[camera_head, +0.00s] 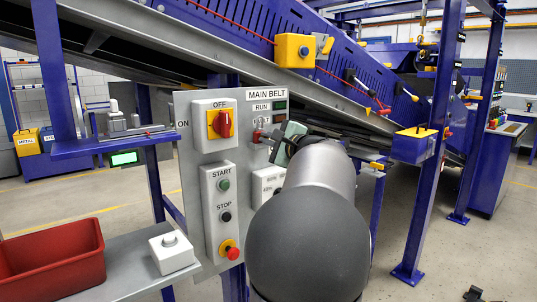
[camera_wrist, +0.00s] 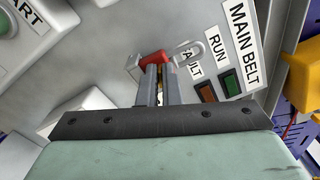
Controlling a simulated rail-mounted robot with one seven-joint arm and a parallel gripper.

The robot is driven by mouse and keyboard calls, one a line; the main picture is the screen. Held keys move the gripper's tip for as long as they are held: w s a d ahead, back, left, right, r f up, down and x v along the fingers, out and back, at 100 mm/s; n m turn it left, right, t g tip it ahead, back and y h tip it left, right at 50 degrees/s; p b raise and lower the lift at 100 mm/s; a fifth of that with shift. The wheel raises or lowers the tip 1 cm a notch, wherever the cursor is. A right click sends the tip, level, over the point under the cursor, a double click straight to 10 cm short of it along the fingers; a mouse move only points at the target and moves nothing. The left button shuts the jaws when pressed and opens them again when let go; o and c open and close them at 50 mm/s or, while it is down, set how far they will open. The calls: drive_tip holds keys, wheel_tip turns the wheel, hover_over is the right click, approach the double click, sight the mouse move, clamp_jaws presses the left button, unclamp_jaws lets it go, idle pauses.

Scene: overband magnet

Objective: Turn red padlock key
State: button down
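The red padlock (camera_wrist: 153,58) hangs on the grey control panel with its grey shackle (camera_wrist: 188,50) to the right in the wrist view. In the head view the padlock (camera_head: 257,136) is a small red spot under the RUN label. My gripper (camera_wrist: 160,72) points at the padlock's underside, its two grey fingers nearly together. A thin brass-coloured bit, which looks like the key (camera_wrist: 160,78), shows in the narrow slit between them. Most of the key is hidden by the fingers. In the head view my gripper (camera_head: 271,137) is beside the padlock, partly hidden by my arm.
The panel also bears a red rotary switch (camera_head: 221,123) on a yellow plate, a START/STOP box (camera_head: 221,211) and orange and green indicators (camera_wrist: 231,83). A red bin (camera_head: 52,265) and a white button box (camera_head: 172,252) stand on the bench at left. Blue conveyor framework rises behind.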

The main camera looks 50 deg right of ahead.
drive_tip(key=shift+n+b, duration=0.5)
drive_tip(key=shift+b, duration=0.05)
drive_tip(key=c, duration=1.6)
unclamp_jaws()
drive_tip(key=shift+s, duration=0.1)
drive_tip(key=s+a, duration=0.3)
drive_tip(key=s, duration=1.4)
drive_tip(key=shift+a, duration=0.15)
drive_tip(key=shift+w, duration=0.1)
